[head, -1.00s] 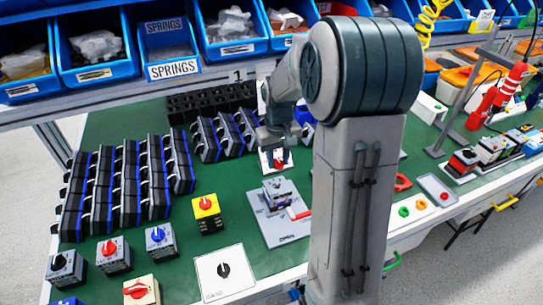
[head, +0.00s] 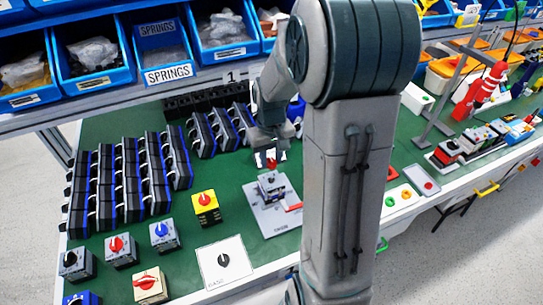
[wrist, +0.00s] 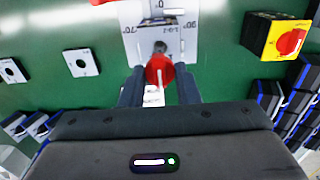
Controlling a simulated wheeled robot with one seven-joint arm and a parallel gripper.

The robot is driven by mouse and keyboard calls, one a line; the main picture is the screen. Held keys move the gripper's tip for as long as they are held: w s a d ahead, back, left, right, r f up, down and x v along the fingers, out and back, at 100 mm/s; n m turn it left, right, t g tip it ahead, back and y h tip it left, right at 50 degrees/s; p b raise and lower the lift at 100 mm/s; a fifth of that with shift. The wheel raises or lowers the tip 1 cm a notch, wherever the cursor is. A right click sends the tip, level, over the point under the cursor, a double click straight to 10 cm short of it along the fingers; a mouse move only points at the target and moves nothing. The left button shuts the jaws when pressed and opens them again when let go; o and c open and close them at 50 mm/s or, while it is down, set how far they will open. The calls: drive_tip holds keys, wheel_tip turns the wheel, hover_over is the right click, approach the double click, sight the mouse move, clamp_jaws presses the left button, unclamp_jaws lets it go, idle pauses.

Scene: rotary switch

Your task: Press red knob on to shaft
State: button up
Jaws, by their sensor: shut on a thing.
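My gripper (wrist: 160,88) is shut on the red knob (wrist: 158,68), which sits between its two fingertips in the wrist view. In the head view my gripper (head: 270,156) and the red knob (head: 271,164) are just above the grey switch body (head: 270,182). The switch sits in a grey fixture plate (head: 258,218) marked with angles. In the wrist view a dark round shaft area (wrist: 160,47) shows on the switch face, just beyond the knob. The knob appears apart from the switch; the exact gap is hard to tell.
A red clamp handle (head: 294,207) sticks out at the fixture's right. A yellow switch with a red knob (head: 205,204) stands to the left. Several black switch housings (head: 130,180) fill the left, and blue bins (head: 93,50) stand behind.

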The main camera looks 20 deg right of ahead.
sight(271, 178)
drive_tip(key=shift+f+b, duration=1.8)
drive_tip(key=shift+f, duration=0.65)
drive_tip(key=shift+f, duration=0.1)
drive_tip(key=shift+f+b, duration=0.85)
drive_tip(key=shift+f, duration=0.15)
drive_tip(key=o, duration=1)
drive_tip(key=shift+r, duration=0.2)
wheel_tip(271, 178, up, 14)
drive_tip(key=shift+f, duration=0.2)
drive_tip(key=s+a+t, duration=0.1)
drive_tip(key=s+a, duration=0.2)
drive_tip(key=s, duration=0.4)
drive_tip(key=s+a+f+t, duration=0.1)
drive_tip(key=s+a, duration=0.3)
drive_tip(key=s, duration=0.4)
drive_tip(key=shift+s+f+t, duration=0.2)
drive_tip(key=shift+t, duration=0.2)
